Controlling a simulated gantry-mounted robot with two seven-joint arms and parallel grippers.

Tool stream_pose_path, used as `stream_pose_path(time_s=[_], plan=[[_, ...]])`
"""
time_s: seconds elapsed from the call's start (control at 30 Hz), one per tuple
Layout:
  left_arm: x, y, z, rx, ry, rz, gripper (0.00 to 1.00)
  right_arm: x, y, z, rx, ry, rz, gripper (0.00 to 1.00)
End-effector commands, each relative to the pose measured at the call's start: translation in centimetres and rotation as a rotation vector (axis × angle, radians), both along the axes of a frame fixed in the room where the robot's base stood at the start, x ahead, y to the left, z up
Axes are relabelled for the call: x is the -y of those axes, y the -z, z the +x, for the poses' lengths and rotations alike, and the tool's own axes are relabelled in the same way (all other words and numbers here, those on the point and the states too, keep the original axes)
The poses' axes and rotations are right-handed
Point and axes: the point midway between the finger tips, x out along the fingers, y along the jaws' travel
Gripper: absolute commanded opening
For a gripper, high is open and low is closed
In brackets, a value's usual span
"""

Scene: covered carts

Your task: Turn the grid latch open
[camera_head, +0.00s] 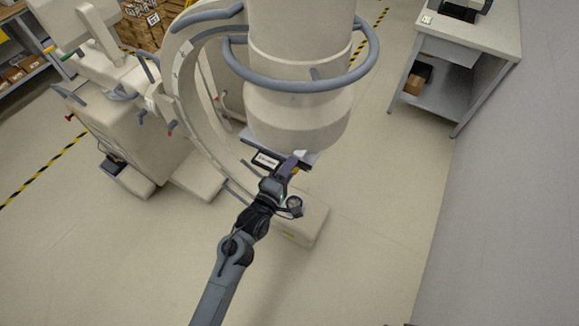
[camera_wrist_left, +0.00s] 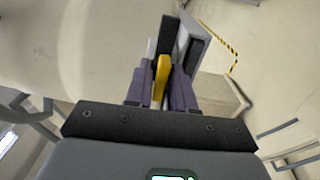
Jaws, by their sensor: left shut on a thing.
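The yellow grid latch (camera_wrist_left: 161,72) stands between the purple fingers of my left gripper (camera_wrist_left: 164,85) in the left wrist view. The fingers are shut on it. In the head view my left gripper (camera_head: 292,164) reaches up to the underside of the large white cylinder, and only a small yellow bit shows beside its fingers. A dark plate with a white label (camera_head: 265,160) sits just left of the fingers. Dark and grey plate edges (camera_wrist_left: 192,45) rise behind the latch in the wrist view. My right gripper is in neither view.
The white cylinder (camera_head: 299,70) with a blue-grey ring handle (camera_head: 301,84) hangs above the gripper. A curved C-arm and wheeled base (camera_head: 115,125) stand to the left. A white table (camera_head: 470,32) is at the upper right. The floor in front is clear.

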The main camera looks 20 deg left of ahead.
Motion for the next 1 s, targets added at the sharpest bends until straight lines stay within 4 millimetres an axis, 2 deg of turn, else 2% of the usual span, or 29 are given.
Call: stream_pose_path(time_s=[0.23, 0.27, 0.33, 0.73, 0.87, 1.0], plan=[[0.0, 0.1, 0.0, -0.001, 0.000, -0.001, 0.00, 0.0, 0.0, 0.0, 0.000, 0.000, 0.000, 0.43], [0.0, 0.1, 0.0, -0.001, 0.000, -0.001, 0.25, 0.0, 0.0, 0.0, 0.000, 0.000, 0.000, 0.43], [0.0, 0.1, 0.0, -0.001, 0.000, -0.001, 0.35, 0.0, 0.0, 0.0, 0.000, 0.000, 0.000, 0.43], [-0.1, 0.0, -0.5, -0.002, -0.001, 0.000, 0.36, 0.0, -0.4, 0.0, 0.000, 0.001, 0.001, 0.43], [-0.3, -0.2, -1.9, -0.005, -0.001, 0.001, 0.36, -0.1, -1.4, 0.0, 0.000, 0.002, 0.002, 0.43], [-0.5, -0.3, -4.2, -0.005, -0.001, 0.001, 0.36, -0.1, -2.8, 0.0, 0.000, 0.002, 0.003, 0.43]])
